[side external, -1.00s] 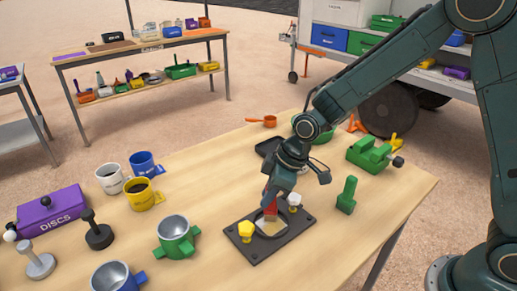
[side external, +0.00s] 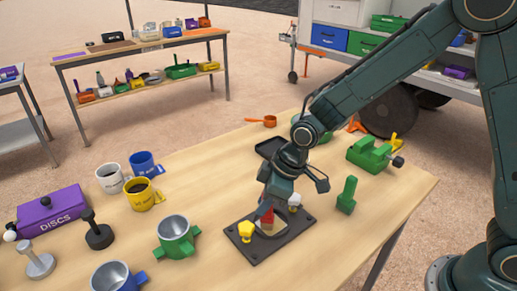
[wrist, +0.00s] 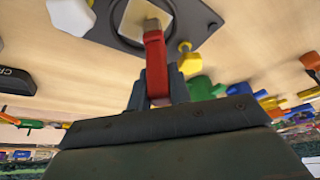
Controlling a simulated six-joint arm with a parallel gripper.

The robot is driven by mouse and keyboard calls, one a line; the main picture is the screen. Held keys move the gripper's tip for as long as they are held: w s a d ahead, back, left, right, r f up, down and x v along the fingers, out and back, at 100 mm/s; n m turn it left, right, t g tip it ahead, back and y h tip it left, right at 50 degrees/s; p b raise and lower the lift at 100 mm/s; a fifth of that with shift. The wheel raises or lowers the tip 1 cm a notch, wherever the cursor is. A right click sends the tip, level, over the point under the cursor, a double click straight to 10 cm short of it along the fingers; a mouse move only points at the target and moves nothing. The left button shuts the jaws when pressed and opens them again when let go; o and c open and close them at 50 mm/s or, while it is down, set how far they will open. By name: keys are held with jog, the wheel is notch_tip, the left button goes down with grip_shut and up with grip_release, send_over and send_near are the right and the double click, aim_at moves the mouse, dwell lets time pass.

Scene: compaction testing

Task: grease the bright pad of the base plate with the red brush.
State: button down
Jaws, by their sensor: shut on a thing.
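The base plate (side external: 263,253) is a dark flat square on the table, with a bright pad (side external: 276,228) at its middle, a yellow knob (side external: 245,231) at its left and a white knob (side external: 295,201) at its back right. My gripper (side external: 266,207) is over the plate, shut on the red brush (side external: 267,217). In the wrist view the red brush (wrist: 155,60) runs from my gripper (wrist: 158,92) to the bright pad (wrist: 134,20). Its pale bristle tip overlaps the pad there; I cannot tell how firmly it touches.
A green cylinder mold (side external: 175,238) stands left of the plate and a green upright-handled tool (side external: 347,195) stands to the right. Mugs, a purple DISCS box (side external: 48,222) and dark tamper (side external: 97,232) are further left. The front right table is clear.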

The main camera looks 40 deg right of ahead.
jog(key=shift+s, duration=0.6)
jog(key=shift+d, duration=0.1)
jog(key=shift+s+d+f, duration=0.1)
jog(key=shift+d+f, duration=0.1)
jog(key=shift+d, duration=1.2)
jog(key=shift+w, duration=1.4)
jog(key=shift+a, duration=0.1)
jog(key=shift+w+a+r, duration=0.1)
jog(key=shift+a+r, duration=0.1)
jog(key=shift+a, duration=1.2)
